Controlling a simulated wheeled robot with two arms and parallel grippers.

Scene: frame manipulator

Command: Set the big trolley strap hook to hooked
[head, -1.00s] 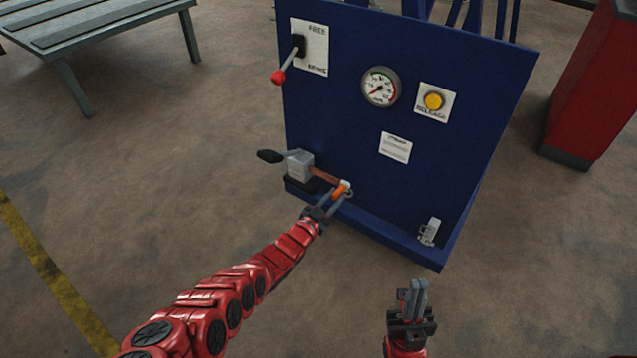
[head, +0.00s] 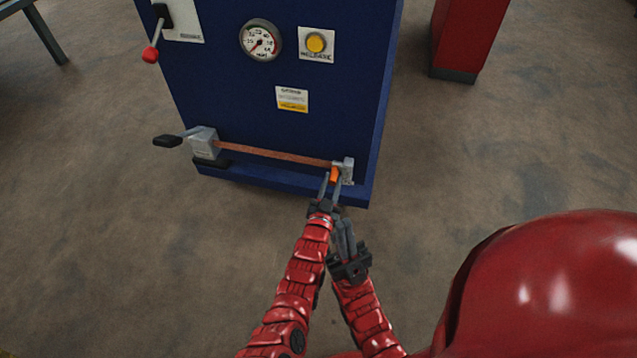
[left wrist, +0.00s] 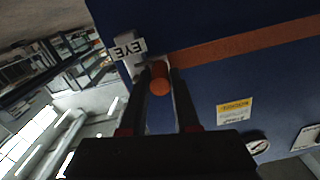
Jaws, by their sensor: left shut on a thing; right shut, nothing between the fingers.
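The strap hook has an orange grip (head: 334,174), and my left gripper (head: 331,182) is shut on it at the lower right of the blue panel. In the left wrist view the orange grip (left wrist: 159,80) sits between the two fingers. The brown strap (head: 270,153) runs taut from the grey ratchet (head: 204,143) to the hook. The hook end is at the grey metal eye (head: 348,170); the wrist view shows a plate marked EYE (left wrist: 129,47) right beside the grip. I cannot tell whether the hook is through the eye. My right gripper (head: 343,228) is shut and empty, just below the left one.
The blue panel (head: 230,90) carries a red-knobbed lever (head: 151,54), a gauge (head: 261,41) and a yellow button (head: 316,43). The ratchet's black handle (head: 167,141) sticks out left. A red cabinet (head: 462,35) stands back right. Floor around is clear.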

